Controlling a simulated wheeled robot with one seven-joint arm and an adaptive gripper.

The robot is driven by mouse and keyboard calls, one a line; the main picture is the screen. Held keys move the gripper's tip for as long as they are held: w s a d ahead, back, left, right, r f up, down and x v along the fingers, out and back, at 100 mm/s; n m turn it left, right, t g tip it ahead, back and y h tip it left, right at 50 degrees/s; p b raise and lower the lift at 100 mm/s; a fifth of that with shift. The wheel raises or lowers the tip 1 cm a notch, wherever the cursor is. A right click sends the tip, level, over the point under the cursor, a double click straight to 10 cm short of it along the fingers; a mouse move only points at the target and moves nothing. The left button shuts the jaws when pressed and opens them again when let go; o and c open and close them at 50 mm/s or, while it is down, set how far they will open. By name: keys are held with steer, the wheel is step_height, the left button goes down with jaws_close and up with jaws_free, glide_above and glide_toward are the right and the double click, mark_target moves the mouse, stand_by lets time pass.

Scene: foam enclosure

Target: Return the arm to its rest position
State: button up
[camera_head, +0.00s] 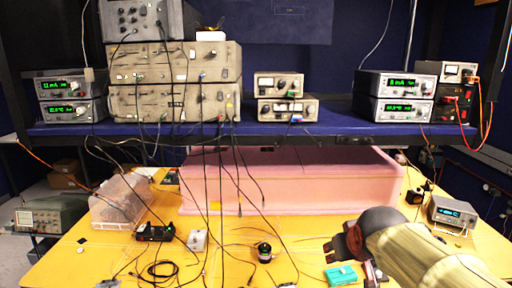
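My arm, with a tan-green sleeve and a dark joint, reaches in from the lower right corner. My gripper (352,258) shows only in part as dark reddish pieces at the arm's left end, low over the yellow table (220,262). Its fingers are not clear, so I cannot tell if it is open or shut, and I see nothing plainly held. A teal box (341,276) lies just below and left of it. The pink foam enclosure (290,190) stands behind it at the back of the table.
A blue shelf (330,129) with several instruments crosses above the enclosure. Dark cables hang from it onto the table. A clear plastic bin (118,200), a black box (155,232) and a round black part (264,252) stand left of the arm. A grey meter (452,212) stands at right.

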steer(key=s+a+f+g+b, duration=0.1)
steer(key=s+f+b, duration=0.2)
steer(key=s+f, duration=0.4)
steer(key=s+a+f+m+g+y+b, duration=0.1)
steer(key=s+f+b, duration=0.3)
steer(key=s, duration=1.1)
step_height(320, 180, down, 3)
steer(key=shift+s+a+f, duration=0.1)
steer(key=shift+s+a, duration=0.2)
steer(key=shift+a, duration=0.05)
steer(key=shift+c, duration=0.5)
